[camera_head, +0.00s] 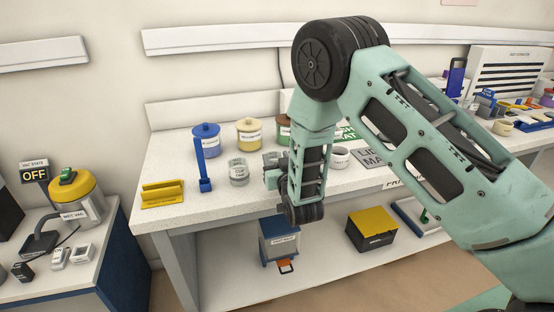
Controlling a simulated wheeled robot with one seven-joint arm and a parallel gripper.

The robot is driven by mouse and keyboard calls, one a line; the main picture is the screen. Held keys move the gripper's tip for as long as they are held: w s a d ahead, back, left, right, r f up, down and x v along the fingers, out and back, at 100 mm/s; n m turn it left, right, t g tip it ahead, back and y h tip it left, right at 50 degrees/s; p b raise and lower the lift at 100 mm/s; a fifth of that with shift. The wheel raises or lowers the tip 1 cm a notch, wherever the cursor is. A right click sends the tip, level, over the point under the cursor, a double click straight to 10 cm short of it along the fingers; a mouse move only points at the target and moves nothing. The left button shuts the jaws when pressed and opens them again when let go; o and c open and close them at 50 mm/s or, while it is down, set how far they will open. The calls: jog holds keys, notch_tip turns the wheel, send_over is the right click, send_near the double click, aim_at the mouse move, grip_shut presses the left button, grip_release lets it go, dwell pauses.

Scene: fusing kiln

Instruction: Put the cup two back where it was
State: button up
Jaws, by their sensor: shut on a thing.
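A clear grey cup (238,172) with a white label stands upright at the front left part of the white worktop; its label is too small to read surely. My gripper (257,173) reaches in from the right at the cup's height and is shut on it; the fingertips are small and partly hidden. The cup appears at or just above the worktop, and I cannot tell if it touches. A white cup (341,158) with a label stands farther right, beyond my arm.
A blue upright holder (202,170) stands just left of the cup, with a yellow rack (162,194) farther left. Blue (206,143) and yellow (249,136) lidded jars stand behind. A grey sign plate (376,157) lies right of my arm. Some worktop (215,205) in front is bare.

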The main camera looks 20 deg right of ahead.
jog(key=shift+f, duration=0.2)
jog(key=o, duration=1)
jog(key=shift+r, duration=0.15)
